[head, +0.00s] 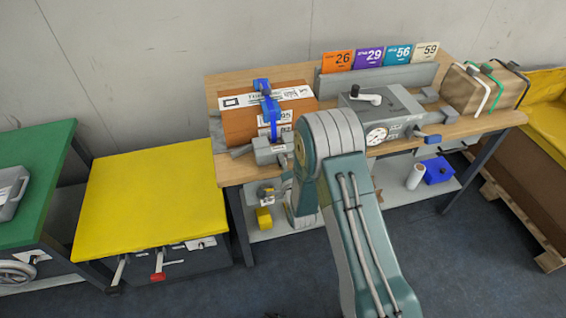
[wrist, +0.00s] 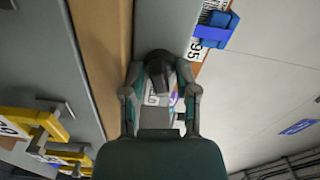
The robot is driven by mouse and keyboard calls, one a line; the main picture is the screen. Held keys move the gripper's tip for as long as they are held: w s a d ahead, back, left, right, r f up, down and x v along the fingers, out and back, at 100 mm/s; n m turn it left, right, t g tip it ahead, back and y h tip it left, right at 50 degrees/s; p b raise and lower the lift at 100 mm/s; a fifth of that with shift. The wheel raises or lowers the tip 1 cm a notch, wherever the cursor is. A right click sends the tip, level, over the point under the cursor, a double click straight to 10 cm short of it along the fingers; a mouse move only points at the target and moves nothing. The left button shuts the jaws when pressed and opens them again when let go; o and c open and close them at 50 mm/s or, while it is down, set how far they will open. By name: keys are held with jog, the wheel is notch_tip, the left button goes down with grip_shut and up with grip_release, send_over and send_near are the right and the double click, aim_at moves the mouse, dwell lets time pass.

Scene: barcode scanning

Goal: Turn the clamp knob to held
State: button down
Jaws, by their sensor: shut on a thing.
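In the wrist view my gripper (wrist: 160,91) has its two fingers on either side of a dark, rounded knob (wrist: 158,66) and is shut on it. The knob sits at a grey block with a white label, close to the wooden table edge. In the head view the grey clamp block (head: 270,149) stands at the front of the bench before a brown box (head: 246,124) with a blue clamp (head: 268,108) over it. My arm hides the knob and most of my gripper there. The knob's setting cannot be read.
The wooden bench (head: 490,122) also holds a grey device with a dial (head: 376,135), numbered cards (head: 369,56) and a strapped box (head: 478,92). A yellow-topped table (head: 150,200) stands left. Below are a white roll (head: 415,177) and a blue bin (head: 438,170).

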jog(key=shift+s+f, duration=0.1)
jog(key=shift+f, duration=0.2)
jog(key=c, duration=0.7)
grip_release()
jog(key=v, duration=1.2)
jog(key=shift+s+r, duration=0.1)
jog(key=shift+r, duration=0.2)
jog(key=shift+r, duration=4.9)
